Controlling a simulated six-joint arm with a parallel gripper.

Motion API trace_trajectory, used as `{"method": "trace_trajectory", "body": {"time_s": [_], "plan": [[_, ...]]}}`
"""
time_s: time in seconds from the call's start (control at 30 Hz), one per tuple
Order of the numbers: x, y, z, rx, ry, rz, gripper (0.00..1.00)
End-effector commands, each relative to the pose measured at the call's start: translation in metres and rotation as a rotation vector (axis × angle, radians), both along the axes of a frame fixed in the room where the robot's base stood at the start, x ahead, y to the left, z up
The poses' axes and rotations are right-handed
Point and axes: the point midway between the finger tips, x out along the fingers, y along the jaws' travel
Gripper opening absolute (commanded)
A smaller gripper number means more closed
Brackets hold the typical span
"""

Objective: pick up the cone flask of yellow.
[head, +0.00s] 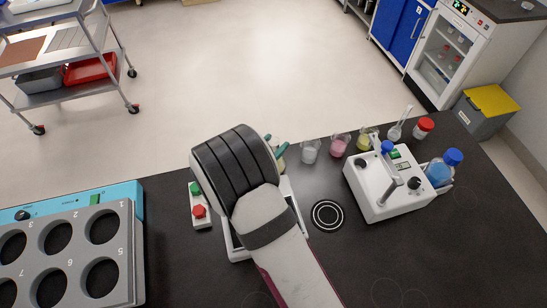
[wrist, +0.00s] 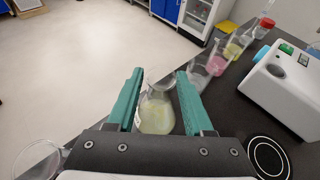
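A cone flask with pale yellow liquid (wrist: 156,116) stands between the two green fingers of my gripper (wrist: 160,78) in the wrist view. The fingers are apart, one on each side of the flask, and do not appear closed on it. In the head view my arm hides most of this flask, and only a bit of pale yellow (head: 281,158) shows beside the green fingers of my gripper (head: 275,143). Another flask with stronger yellow liquid (head: 366,141) stands farther right in the row; it also shows in the wrist view (wrist: 233,50).
A whitish flask (head: 310,152) and a pink flask (head: 339,147) stand right of my gripper, near the table's far edge. A white device (head: 385,190) stands at the right, with a blue-capped bottle (head: 440,170) beside it. A grey rack (head: 70,255) is at the left.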

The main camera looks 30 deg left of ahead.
Motion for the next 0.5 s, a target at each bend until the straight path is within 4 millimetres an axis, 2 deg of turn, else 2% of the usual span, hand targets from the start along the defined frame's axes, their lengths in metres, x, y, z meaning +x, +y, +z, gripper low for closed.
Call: {"method": "trace_trajectory", "body": {"time_s": [0.03, 0.27, 0.5], "plan": [[-0.0001, 0.0000, 0.0000, 0.000, 0.000, 0.000, 0.41], [-0.0003, 0.0000, 0.0001, 0.000, 0.000, 0.000, 0.00], [-0.0002, 0.0000, 0.0002, 0.000, 0.000, 0.000, 0.00]]}}
